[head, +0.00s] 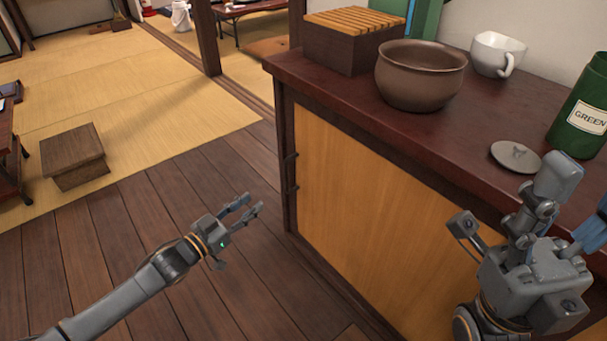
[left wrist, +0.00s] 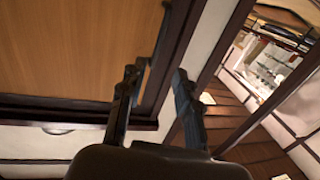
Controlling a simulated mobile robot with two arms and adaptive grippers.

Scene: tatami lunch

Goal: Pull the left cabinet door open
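The cabinet (head: 410,131) stands at the right in the head view, with a light wood panel (head: 375,215) in a dark frame. Dark handle-like fittings (head: 291,172) sit at its left edge. In the left wrist view a wood door panel (left wrist: 70,50) fills the upper left, and a dark bar handle (left wrist: 162,45) runs along its right edge. My left gripper (head: 254,203) is open and empty, left of the cabinet; its fingers (left wrist: 157,88) point toward the handle, apparently without gripping it.
On the cabinet top are a slatted box (head: 345,45), a brown pot (head: 420,80), a white cup (head: 495,52), a grey lid (head: 515,157) and a green canister (head: 582,110). A wooden stool (head: 72,152) stands on the tatami at left. The plank floor around my left gripper is clear.

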